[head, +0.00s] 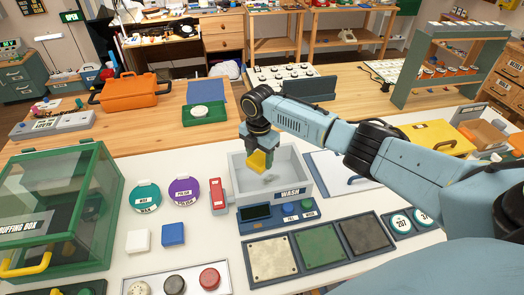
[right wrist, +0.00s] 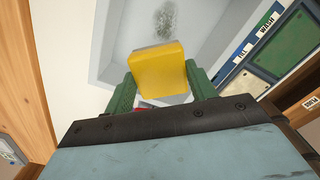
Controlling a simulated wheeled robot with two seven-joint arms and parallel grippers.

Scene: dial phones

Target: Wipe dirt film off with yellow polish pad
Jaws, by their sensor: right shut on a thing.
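The yellow polish pad (head: 259,162) is between the green fingers of my right gripper (head: 258,153), which is shut on it. In the right wrist view the pad (right wrist: 160,70) stands out past the fingers of the right gripper (right wrist: 161,88). The gripper holds it inside the outline of the grey wash basin (head: 296,187); whether it touches the basin floor I cannot tell. A dark, blotchy dirt film (right wrist: 178,18) shows on the basin floor, just beyond the pad. My left gripper is not in view.
A red-handled part (head: 217,195) stands at the basin's left side. The WASH control panel (head: 279,213) is in front, with grey, green and dark plates below it. Wax (head: 145,196) and polish (head: 184,191) discs, a white block (head: 138,240) and a blue block (head: 173,234) lie to the left.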

